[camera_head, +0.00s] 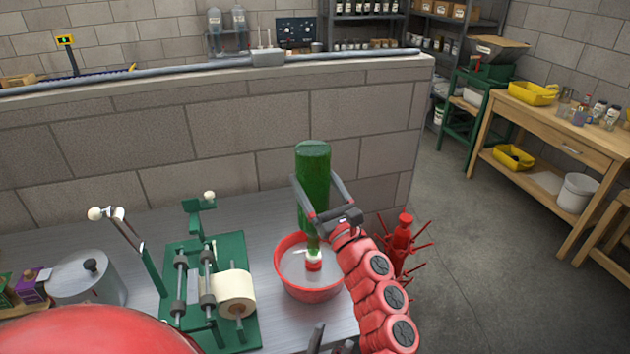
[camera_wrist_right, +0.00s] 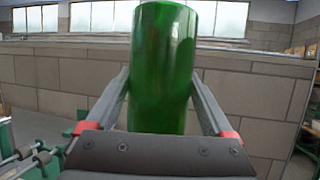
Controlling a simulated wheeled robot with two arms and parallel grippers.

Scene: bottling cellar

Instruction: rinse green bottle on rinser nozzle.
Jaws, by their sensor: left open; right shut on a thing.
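The green bottle (camera_head: 313,160) is upside down, its neck pointing down into the red rinser bowl (camera_head: 283,262). My right gripper (camera_head: 313,190) is shut on the bottle's body, one finger on each side. The right wrist view shows the green bottle (camera_wrist_right: 163,70) between the fingers, its neck hidden behind the gripper. The bottle's mouth is at the red-and-white rinser nozzle (camera_head: 313,262) in the bowl's middle; I cannot tell how far the nozzle reaches inside. My left gripper (camera_head: 332,341) is open at the bottom edge, in front of the bowl, only partly in view.
A green labelling machine with a paper roll (camera_head: 236,292) stands left of the bowl, and a steel pot (camera_head: 88,280) is farther left. A red spiked bottle rack (camera_head: 402,240) is right of my right arm. A block wall (camera_head: 250,130) rises behind the metal counter.

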